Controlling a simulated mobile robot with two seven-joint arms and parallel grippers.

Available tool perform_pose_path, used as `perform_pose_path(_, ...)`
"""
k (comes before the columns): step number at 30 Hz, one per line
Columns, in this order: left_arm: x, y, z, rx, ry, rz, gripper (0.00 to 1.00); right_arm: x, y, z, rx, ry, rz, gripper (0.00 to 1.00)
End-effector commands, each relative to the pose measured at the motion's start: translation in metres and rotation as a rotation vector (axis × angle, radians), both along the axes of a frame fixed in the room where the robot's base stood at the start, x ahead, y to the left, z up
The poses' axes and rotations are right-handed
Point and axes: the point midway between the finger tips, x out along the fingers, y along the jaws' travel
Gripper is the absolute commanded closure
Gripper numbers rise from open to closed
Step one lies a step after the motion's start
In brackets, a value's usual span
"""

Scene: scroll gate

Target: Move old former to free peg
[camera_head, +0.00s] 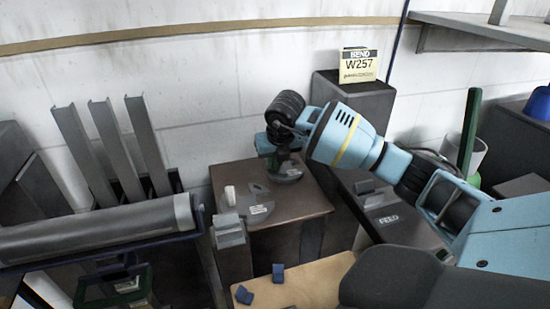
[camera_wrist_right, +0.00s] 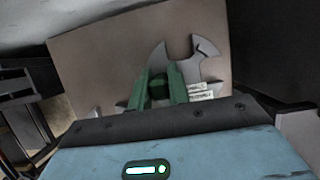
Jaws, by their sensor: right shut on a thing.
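My right gripper (camera_head: 284,166) is at the back of the brown bench top. In the right wrist view its green fingers (camera_wrist_right: 161,88) are shut on a dark green knob (camera_wrist_right: 158,90). A grey, hook-edged former (camera_wrist_right: 186,62) with a white label lies directly beneath; it also shows under the gripper in the head view (camera_head: 291,173). Whether it touches the bench is unclear. My left gripper is not in view.
The brown bench (camera_head: 300,207) has bare top at its right. A grey roller (camera_head: 100,228) and upright channels (camera_head: 146,145) stand left. A dark cabinet bears a W257 card (camera_head: 358,65).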

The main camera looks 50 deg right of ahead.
Motion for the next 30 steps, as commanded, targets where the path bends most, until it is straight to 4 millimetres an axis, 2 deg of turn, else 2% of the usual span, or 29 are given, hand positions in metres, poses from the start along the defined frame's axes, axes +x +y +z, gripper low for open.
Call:
perform_pose_path(10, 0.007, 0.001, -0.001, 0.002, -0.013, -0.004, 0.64, 0.001, 0.000, -0.002, -0.001, -0.004, -0.001, 1.00)
perform_pose_path(11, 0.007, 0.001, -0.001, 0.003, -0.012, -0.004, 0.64, 0.001, 0.000, -0.002, -0.001, -0.004, -0.001, 0.81)
perform_pose_path(15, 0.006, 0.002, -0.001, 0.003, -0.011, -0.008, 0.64, 0.000, 0.000, -0.002, 0.000, -0.003, -0.001, 0.62)
perform_pose_path(17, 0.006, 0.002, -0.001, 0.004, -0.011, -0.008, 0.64, 0.000, 0.000, -0.002, 0.000, -0.002, -0.001, 0.56)
perform_pose_path(26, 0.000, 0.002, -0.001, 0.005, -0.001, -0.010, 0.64, -0.001, 0.000, -0.004, 0.000, 0.002, 0.000, 0.56)
perform_pose_path(30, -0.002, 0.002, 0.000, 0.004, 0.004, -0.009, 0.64, -0.005, 0.002, 0.011, -0.001, -0.002, 0.000, 0.56)
